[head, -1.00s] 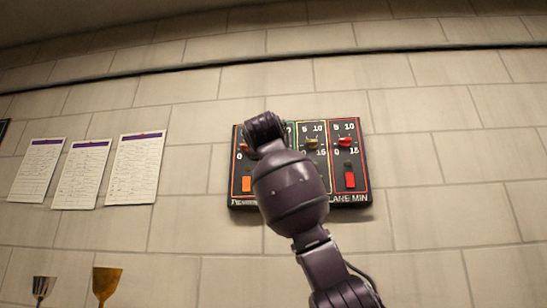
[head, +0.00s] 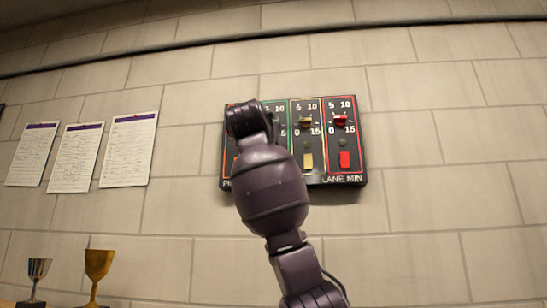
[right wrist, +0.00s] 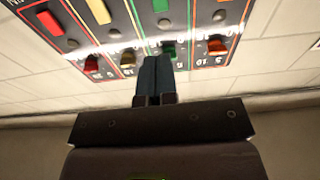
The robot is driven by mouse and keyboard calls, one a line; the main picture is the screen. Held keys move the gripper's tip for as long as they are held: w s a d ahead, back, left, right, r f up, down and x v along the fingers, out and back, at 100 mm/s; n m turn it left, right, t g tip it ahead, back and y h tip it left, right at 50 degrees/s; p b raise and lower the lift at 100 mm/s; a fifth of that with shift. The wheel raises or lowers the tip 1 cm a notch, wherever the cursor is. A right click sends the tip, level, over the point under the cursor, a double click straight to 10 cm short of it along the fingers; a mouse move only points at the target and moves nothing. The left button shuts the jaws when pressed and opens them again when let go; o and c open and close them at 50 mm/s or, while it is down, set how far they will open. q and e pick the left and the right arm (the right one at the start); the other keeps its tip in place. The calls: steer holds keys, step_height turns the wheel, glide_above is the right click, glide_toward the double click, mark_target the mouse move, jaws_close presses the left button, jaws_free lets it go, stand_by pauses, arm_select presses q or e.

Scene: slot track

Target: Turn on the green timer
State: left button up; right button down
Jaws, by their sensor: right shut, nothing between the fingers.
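A dark timer panel on the wall has red, yellow, green and orange timers. In the head view, my right arm covers most of the green timer (head: 282,114), leaving only a strip of its edge. In the right wrist view the panel appears upside down, with the green knob (right wrist: 168,49) and the green switch (right wrist: 160,5) in its green-edged lane. My right gripper (right wrist: 154,62) is shut and empty, its fingertips by the green knob. I cannot tell whether they touch the panel. My left gripper is out of view.
The yellow knob (right wrist: 127,58) and orange knob (right wrist: 217,45) are close on either side of the green one. The red switch (head: 345,160) and yellow switch (head: 308,161) show clearly. Papers (head: 128,150) hang at left; a gold cup (head: 99,265) stands below.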

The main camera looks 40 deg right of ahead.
arm_select(q)
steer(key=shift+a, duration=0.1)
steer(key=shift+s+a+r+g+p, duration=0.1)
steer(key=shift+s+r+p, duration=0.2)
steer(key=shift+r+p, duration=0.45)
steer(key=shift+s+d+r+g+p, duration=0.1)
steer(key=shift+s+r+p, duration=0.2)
steer(key=shift+p, duration=0.85)
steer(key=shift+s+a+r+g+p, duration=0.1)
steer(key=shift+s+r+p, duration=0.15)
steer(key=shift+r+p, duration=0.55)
arm_select(e)
steer(key=x, duration=1.4)
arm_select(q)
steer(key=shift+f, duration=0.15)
arm_select(e)
steer(key=shift+s, duration=0.1)
